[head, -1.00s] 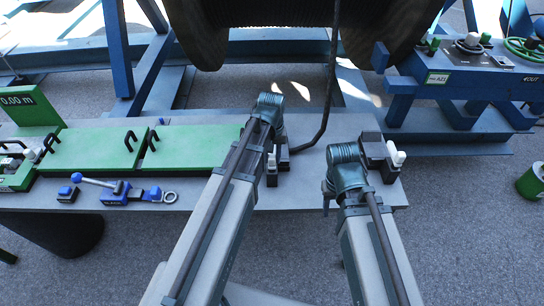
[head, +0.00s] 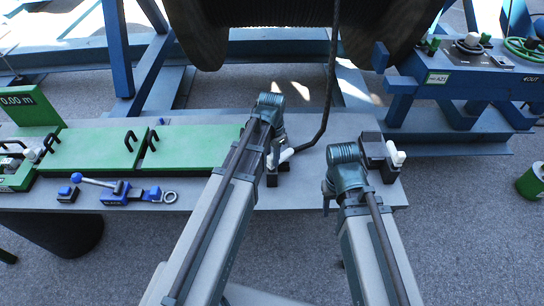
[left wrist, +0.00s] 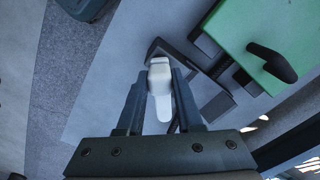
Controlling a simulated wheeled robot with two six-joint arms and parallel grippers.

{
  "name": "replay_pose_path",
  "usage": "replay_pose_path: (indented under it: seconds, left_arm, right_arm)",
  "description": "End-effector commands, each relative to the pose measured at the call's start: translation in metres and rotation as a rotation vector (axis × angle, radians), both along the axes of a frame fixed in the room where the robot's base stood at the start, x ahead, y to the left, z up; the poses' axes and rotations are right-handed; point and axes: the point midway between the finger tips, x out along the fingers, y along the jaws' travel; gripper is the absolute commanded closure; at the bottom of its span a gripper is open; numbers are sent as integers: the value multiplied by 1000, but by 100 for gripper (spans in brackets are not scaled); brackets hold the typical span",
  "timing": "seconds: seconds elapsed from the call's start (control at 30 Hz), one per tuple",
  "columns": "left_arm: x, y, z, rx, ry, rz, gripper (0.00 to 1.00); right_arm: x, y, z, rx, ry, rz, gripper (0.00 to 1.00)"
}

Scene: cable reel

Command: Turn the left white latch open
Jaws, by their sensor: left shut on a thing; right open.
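In the head view my left arm hides most of that gripper. A second white latch (head: 398,155) stands on another dark block (head: 372,147) further right. My right gripper (head: 328,195) is beside that block, mostly hidden by its wrist, open and apart from the latch.
Green covers (head: 90,147) with black handles lie to the left on the grey bench (head: 190,192). A dark cable (head: 327,110) hangs from the reel (head: 290,35) between my arms.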

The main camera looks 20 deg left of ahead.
Motion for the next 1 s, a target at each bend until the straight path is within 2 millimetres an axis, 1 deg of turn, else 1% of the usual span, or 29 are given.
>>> replay_pose_path:
  seconds: [0.3,0.6,0.8,1.0]
  left_arm:
    - [0,0,0,0,0,-298,100]
    - [0,0,0,-1,1,-536,100]
    - [0,0,0,-1,1,-644,100]
    - [0,0,0,-1,1,-708,100]
  right_arm:
    - [0,0,0,0,0,0,50]
    - [0,0,0,0,0,0,50]
    - [0,0,0,0,0,0,50]
    - [0,0,0,0,0,0,50]
